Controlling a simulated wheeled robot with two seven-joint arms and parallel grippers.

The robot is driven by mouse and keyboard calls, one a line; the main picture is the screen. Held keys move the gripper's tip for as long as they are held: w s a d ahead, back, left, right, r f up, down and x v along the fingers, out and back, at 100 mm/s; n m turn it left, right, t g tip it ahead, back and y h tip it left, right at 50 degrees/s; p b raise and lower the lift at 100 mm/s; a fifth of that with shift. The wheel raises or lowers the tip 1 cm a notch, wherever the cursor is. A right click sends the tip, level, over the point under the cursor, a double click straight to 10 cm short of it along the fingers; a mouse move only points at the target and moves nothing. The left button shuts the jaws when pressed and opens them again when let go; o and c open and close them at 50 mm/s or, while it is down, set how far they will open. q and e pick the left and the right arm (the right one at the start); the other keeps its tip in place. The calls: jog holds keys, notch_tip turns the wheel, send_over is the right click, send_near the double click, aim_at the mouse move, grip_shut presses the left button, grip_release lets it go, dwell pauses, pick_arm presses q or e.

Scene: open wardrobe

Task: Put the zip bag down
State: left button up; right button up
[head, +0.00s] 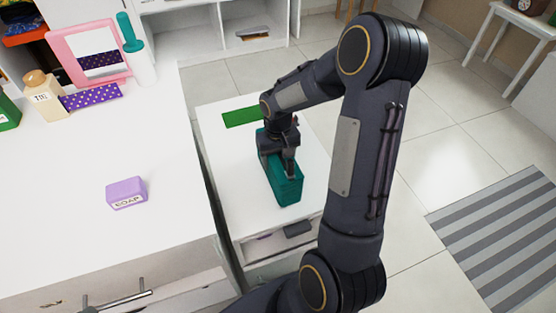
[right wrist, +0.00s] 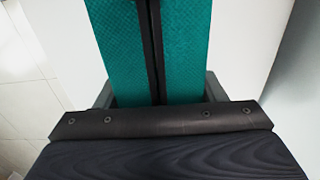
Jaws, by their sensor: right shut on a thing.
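The zip bag (head: 284,187) is a teal, box-like bag. In the head view it is upright at the top of a low white cabinet (head: 221,155); I cannot tell if its bottom touches the surface. My right gripper (head: 284,165) comes from above and is shut on the zip bag's upper part. In the right wrist view the bag (right wrist: 186,50) fills the space between the fingers, with a black zip strip down its middle. The gripper hides part of the bag's top. My left gripper is not in view.
A green flat piece (head: 241,117) lies on the low cabinet behind the bag. The higher white counter (head: 60,200) at left holds a purple soap block (head: 126,193), a bottle (head: 42,92) and a pink-framed mirror (head: 90,52). A striped rug (head: 500,240) lies on the floor at right.

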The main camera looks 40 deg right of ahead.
jog(key=shift+f, duration=0.3)
jog(key=o, duration=0.6)
jog(key=shift+f, duration=0.15)
jog(key=o, duration=0.5)
